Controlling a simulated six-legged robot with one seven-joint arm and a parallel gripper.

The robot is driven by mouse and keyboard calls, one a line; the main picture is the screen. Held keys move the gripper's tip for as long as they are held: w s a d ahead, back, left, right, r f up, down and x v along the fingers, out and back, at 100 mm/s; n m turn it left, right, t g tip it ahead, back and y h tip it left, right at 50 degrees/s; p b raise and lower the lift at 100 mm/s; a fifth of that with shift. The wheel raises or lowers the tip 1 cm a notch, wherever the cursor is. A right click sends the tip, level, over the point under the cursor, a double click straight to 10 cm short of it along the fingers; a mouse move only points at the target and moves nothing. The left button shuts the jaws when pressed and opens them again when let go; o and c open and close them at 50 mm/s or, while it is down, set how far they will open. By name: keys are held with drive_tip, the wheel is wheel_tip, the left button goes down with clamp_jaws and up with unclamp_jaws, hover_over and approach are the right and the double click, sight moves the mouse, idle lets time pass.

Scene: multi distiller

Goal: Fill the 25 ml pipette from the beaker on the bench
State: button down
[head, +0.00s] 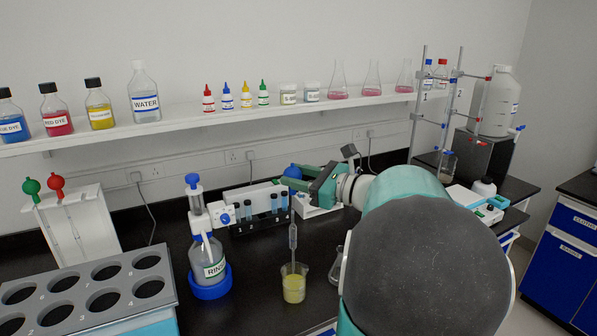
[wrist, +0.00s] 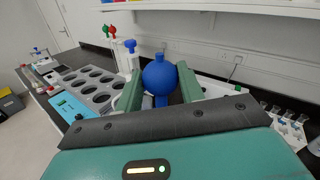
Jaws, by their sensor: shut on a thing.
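My gripper (head: 294,182) is shut on the blue bulb (head: 292,171) at the top of a clear pipette (head: 293,236). In the wrist view the round blue bulb (wrist: 160,77) sits between the two green fingers of my gripper (wrist: 159,88). The pipette hangs upright, with a wider clear section below the bulb and a thin stem. The stem reaches down to the beaker (head: 294,287) of yellow liquid on the black bench. Its lower end appears inside the beaker; the tip's exact depth and any liquid in the pipette cannot be made out.
A glass flask (head: 338,268) is close on the right, partly hidden by my arm. Behind are vial racks (head: 262,212). A white stand (head: 80,225) with green- and red-bulbed pipettes and a grey hole rack (head: 85,290) are left.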

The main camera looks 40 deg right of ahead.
wheel_tip(320, 180, down, 6)
drive_tip(key=shift+f, duration=0.2)
idle(1.0)
drive_tip(key=c, duration=1.4)
unclamp_jaws()
drive_tip(key=c, duration=0.8)
drive_tip(key=c, duration=1.9)
unclamp_jaws()
drive_tip(key=shift+o, duration=0.7)
drive_tip(key=shift+o, duration=0.7)
